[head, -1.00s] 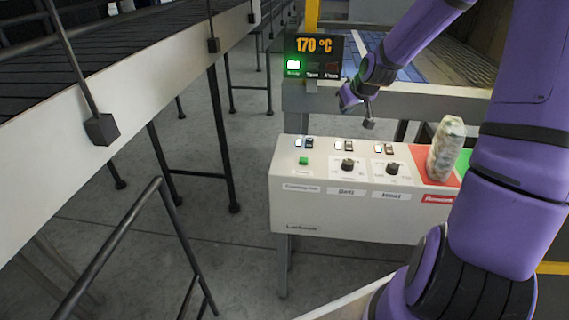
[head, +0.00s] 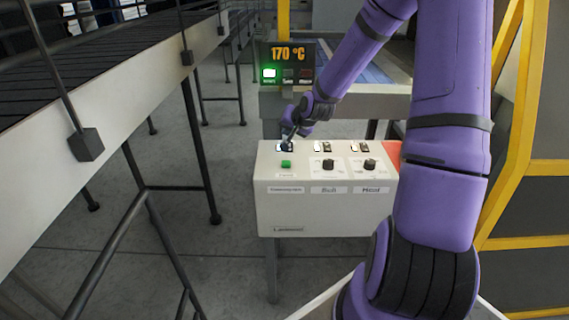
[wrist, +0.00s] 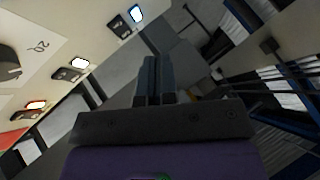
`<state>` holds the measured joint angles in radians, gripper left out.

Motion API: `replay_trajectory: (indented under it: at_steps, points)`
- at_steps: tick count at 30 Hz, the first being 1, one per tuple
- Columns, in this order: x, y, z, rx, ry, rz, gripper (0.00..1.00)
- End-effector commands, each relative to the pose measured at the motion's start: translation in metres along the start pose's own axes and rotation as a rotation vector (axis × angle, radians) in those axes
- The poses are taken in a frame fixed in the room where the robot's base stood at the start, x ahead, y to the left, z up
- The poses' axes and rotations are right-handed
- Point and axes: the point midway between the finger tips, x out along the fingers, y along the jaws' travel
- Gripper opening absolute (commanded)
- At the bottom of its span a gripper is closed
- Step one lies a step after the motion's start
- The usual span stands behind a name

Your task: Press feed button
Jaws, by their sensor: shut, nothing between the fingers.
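The control box (head: 325,218) is white, with a small green button (head: 286,164) at its left side. Behind the green button is a small lit switch (head: 280,147), which also shows in the wrist view (wrist: 135,13). My gripper (head: 288,142) is shut and empty at the back left of the box top, close to that switch and behind the green button. I cannot tell if it touches the panel. In the wrist view its fingers (wrist: 154,78) are together, beside the panel edge. The small labels are too blurred to read as "feed".
Two black knobs (head: 328,164) (head: 369,165) and more switches (head: 325,146) sit to the right. A display (head: 288,54) reading 170 °C with a green light stands behind. A conveyor (head: 110,112) runs along the left. A yellow frame (head: 520,120) is at the right.

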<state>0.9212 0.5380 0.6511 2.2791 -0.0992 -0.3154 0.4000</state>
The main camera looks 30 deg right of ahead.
Motion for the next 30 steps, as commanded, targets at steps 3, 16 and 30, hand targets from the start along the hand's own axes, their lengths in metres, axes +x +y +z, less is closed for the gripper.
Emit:
replay_trajectory:
  at_steps: [3, 16, 30]
  points:
    - [0.002, 0.001, 0.001, 0.0, -0.001, 0.0, 0.0]
    - [0.035, 0.025, 0.026, 0.001, -0.003, 0.0, 0.0]
    - [0.061, 0.044, 0.044, -0.001, -0.001, 0.0, 0.0]
